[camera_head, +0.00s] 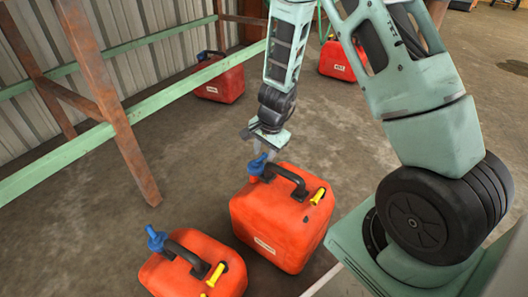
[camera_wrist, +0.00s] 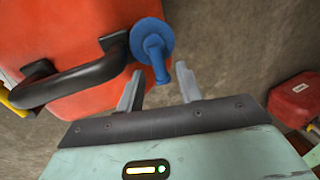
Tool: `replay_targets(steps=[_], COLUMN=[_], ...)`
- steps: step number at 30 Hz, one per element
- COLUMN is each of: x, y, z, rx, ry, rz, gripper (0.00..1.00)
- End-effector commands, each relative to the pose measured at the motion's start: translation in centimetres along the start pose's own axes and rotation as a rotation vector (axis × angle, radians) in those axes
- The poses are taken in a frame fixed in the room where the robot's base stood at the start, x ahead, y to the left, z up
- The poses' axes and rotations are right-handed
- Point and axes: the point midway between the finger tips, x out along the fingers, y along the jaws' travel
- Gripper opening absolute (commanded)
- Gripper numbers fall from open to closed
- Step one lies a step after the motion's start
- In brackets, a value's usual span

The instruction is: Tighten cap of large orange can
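The large orange can (camera_head: 282,222) stands upright on the floor, with a black handle and a yellow spout piece on top. Its blue cap (camera_head: 258,164) is at the can's back left top corner. In the wrist view the cap (camera_wrist: 152,40) is a round blue disc with a narrow stem, beside the can's orange top (camera_wrist: 60,40). My gripper (camera_head: 264,150) hangs just above and behind the cap. In the wrist view its two fingers (camera_wrist: 158,88) are apart, with the end of the cap's stem near the gap between them. I cannot tell whether they touch it.
A smaller orange can (camera_head: 195,270) with its own blue cap stands at front left. Two red cans (camera_head: 222,85) (camera_head: 342,60) stand farther back. Rusty posts and a green rail (camera_head: 60,162) line the left wall. Dirt floor lies bare between them.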

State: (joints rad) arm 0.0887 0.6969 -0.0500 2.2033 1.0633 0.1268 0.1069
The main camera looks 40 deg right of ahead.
Motion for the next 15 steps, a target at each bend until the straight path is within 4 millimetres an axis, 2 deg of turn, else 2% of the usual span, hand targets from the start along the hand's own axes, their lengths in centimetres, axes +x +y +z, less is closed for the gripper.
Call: replay_targets(steps=[5, 15], x=[-3.1, -11.1], y=[-0.2, -0.2], z=[0.0, 0.0], rx=[-0.001, -0.001], ry=[0.0, 0.002], rz=[-0.002, -0.002], gripper=[0.36, 0.36])
